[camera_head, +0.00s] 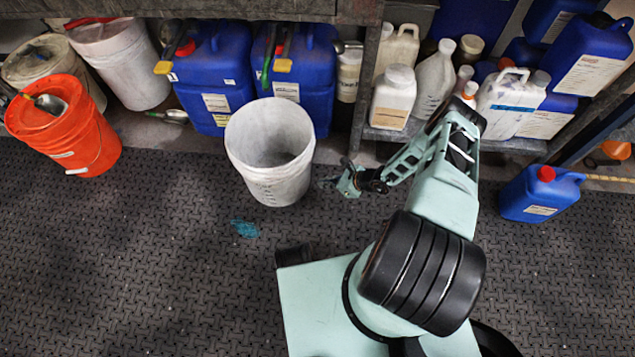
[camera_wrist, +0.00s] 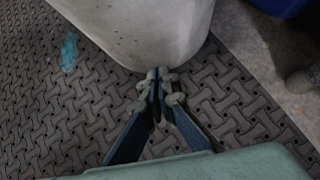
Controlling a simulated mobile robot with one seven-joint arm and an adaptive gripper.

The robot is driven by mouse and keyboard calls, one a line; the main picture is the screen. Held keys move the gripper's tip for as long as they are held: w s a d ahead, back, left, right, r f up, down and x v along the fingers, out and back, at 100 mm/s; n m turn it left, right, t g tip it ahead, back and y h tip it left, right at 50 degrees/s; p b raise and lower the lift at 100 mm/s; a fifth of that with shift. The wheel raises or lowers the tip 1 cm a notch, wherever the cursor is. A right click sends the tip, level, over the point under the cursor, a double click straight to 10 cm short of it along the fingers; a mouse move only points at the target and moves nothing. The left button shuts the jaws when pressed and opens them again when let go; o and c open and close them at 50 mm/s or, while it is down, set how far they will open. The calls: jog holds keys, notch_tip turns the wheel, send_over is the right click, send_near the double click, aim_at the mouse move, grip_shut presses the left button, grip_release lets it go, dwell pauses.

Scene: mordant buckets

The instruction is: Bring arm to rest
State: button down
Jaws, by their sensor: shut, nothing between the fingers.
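My gripper (camera_head: 343,180) is at the end of my pale green arm, just right of an open white bucket (camera_head: 268,170). In the wrist view my gripper (camera_wrist: 160,80) has its fingers together with nothing between them. The fingertips are close to the lower edge of the white bucket (camera_wrist: 150,25); I cannot tell whether they touch it. The arm is stretched forward from my base, bent at the elbow.
An orange bucket (camera_head: 75,130) with a scoop on it stands at the left. Blue jugs (camera_head: 210,80) and white bottles (camera_head: 392,98) line the shelf area behind. A blue jug (camera_head: 540,195) stands on the floor at the right. The patterned mat (camera_head: 120,260) at the front left is mostly clear, with a blue stain.

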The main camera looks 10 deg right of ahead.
jog(key=p+v, duration=0.2)
jog(key=v, duration=0.7)
jog(key=shift+p, duration=0.3)
jog(key=shift+w+a, duration=0.1)
jog(key=shift+w, duration=0.05)
